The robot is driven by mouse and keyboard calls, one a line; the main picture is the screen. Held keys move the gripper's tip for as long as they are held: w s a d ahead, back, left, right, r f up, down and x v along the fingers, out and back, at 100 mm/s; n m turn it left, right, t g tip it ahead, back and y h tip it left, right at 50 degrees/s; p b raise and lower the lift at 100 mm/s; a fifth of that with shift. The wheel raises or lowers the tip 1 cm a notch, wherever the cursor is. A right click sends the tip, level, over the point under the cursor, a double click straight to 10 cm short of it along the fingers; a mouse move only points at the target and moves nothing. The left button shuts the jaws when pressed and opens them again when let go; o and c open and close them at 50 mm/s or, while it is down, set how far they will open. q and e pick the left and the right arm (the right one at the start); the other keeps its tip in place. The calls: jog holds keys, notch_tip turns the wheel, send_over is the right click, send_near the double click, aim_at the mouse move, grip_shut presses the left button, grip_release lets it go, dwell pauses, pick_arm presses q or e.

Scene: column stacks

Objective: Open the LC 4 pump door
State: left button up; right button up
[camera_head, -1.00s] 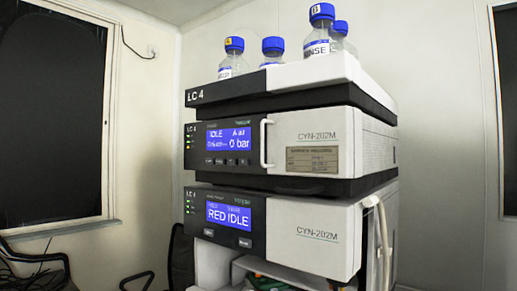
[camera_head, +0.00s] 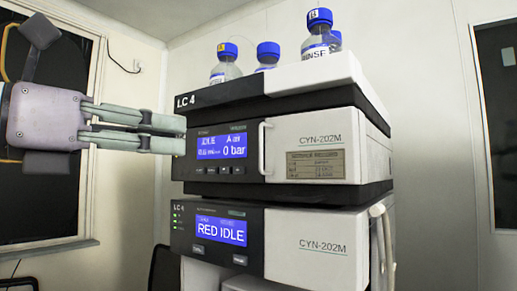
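The LC 4 stack stands at the centre right. Its upper pump unit has a white door (camera_head: 337,142) with a vertical white handle (camera_head: 262,148) at the door's left edge. The door looks closed. Beside it, the dark panel's blue screen (camera_head: 222,146) shows IDLE and 0 bar. My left gripper (camera_head: 184,136) comes in from the left, its tips by the panel's left edge, short of the handle. Its two long fingers lie close together with nothing seen between them; the angle hides their true gap. My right gripper is not in view.
Blue-capped bottles (camera_head: 268,54) stand in the top tray (camera_head: 300,74). A lower unit (camera_head: 305,247) reads RED IDLE and has a white handle or tube (camera_head: 386,250) at its right front. Dark windows flank the stack. The space before the upper door is clear.

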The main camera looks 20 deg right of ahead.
aim_at(260, 145)
pick_arm(q)
jog(key=p+x, duration=0.6)
jog(key=x, duration=1)
jog(key=shift+s+d+r, duration=0.1)
jog(key=shift+w+d+p, duration=0.3)
jog(key=shift+d+p, duration=0.05)
jog(key=shift+d, duration=0.15)
jog(key=shift+c, duration=0.4)
grip_shut()
